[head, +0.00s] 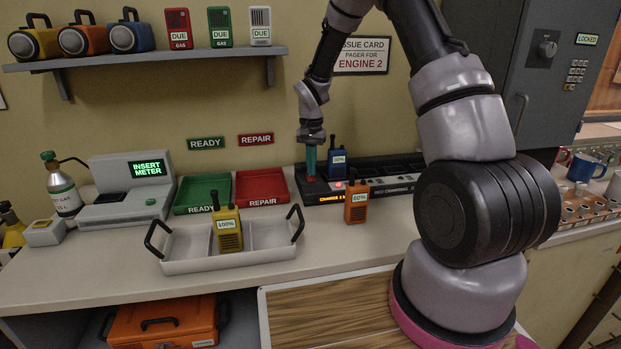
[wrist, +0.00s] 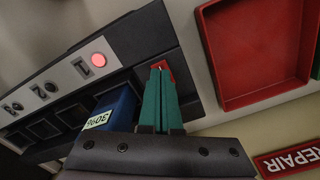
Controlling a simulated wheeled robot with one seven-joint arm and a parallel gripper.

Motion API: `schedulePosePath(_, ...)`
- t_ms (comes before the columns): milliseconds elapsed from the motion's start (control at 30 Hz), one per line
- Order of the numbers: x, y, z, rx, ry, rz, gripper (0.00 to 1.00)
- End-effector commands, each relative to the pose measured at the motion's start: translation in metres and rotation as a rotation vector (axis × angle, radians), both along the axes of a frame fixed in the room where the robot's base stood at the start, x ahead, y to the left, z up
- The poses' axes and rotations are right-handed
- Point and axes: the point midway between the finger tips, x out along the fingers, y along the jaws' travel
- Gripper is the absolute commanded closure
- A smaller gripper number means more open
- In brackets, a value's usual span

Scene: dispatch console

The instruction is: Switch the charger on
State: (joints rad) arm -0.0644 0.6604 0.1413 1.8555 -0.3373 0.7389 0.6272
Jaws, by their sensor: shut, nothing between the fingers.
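The charger (head: 378,190) is a long black unit with several slots at the back of the counter. An amber text strip shows on its front, too small to read fully. Its left end has a red switch (wrist: 165,68), partly hidden by my fingertips. A red light (wrist: 98,58) glows beside the numeral 1 in the wrist view. A blue radio (head: 338,158) labelled 30% stands in the slot nearest that end. My gripper (head: 310,172), with green fingers (wrist: 160,75), is shut and empty, pointing down at the switch; whether it touches is unclear.
An orange radio (head: 356,203) labelled 60% stands in front of the charger. A red REPAIR tray (head: 262,202) and green READY tray (head: 203,208) lie left of it. A white handled tray (head: 190,266) holds a yellow radio (head: 228,230). The front counter edge is clear.

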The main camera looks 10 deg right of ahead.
Motion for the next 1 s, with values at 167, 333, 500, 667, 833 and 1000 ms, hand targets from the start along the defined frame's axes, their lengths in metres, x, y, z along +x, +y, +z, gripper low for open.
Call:
schedulePosePath(167, 0.000, 0.000, 0.015, 0.000, -0.001, 0.000, 1.00)
schedulePosePath(333, 0.000, 0.000, 0.029, 0.000, -0.001, 0.001, 1.00)
schedulePosePath(500, 0.000, 0.000, 0.042, 0.000, -0.001, 0.000, 1.00)
schedulePosePath(667, 0.000, 0.000, 0.052, 0.000, -0.001, 0.001, 1.00)
schedulePosePath(833, 0.000, 0.000, 0.054, 0.000, 0.000, 0.001, 1.00)
schedulePosePath(1000, 0.000, 0.000, 0.054, 0.001, -0.001, 0.001, 1.00)
